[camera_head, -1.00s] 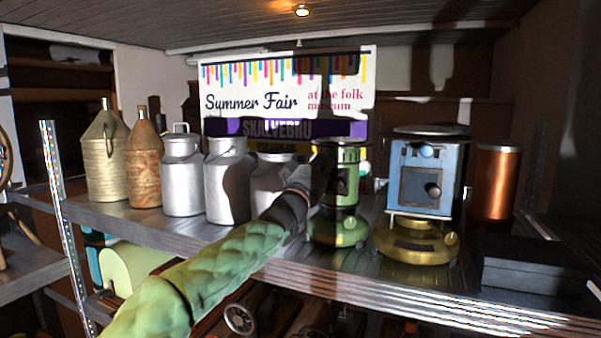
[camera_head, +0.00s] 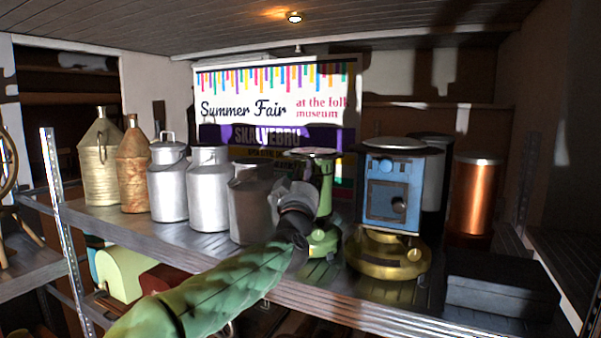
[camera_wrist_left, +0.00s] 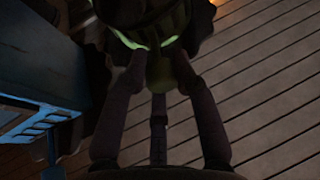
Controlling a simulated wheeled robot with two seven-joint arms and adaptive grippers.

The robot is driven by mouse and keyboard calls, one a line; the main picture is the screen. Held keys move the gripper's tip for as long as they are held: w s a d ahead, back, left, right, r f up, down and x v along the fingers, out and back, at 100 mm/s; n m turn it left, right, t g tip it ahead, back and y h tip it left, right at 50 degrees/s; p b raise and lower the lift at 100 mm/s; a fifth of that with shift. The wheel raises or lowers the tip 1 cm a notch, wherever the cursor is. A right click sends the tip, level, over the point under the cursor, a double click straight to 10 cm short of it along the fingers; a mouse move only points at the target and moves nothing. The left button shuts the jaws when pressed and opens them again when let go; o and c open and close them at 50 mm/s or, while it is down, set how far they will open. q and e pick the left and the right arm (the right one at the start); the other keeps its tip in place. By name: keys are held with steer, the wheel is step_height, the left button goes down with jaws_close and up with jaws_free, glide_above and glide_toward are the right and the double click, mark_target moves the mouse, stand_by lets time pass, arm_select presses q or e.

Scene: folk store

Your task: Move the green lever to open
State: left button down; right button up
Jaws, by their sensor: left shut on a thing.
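A small green stove (camera_head: 324,190) with a round green base (camera_head: 322,241) stands upright on the shelf, left of a blue stove (camera_head: 395,190). My left gripper (camera_head: 304,196) is at the front left of the green stove and covers part of it. In the left wrist view, the gripper's two fingers (camera_wrist_left: 158,78) are closed in on a small, dim greenish piece, which seems to be the green lever (camera_wrist_left: 157,84). The dark, ribbed green body (camera_wrist_left: 160,22) lies just beyond the fingertips. The lever's angle cannot be told. My right gripper is not in view.
A grey milk can (camera_head: 252,205) stands close left of my gripper, with more cans and jugs further left. The blue stove's brass base (camera_head: 388,262) is close on the right. A black box (camera_head: 500,285) lies at the right. The shelf's front edge runs under my arm.

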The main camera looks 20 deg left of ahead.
arm_select(q)
steer(key=shift+s+r, duration=0.2)
steer(key=shift+r, duration=0.35)
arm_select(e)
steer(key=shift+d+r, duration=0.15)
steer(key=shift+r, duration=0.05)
arm_select(q)
steer(key=c, duration=1.3)
jaws_free()
steer(key=o, duration=0.3)
steer(key=shift+w+d, duration=0.1)
steer(key=shift+d, duration=0.05)
steer(key=shift+d+f, duration=0.15)
steer(key=shift+f, duration=0.15)
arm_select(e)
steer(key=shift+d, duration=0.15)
arm_select(q)
steer(key=v, duration=1.2)
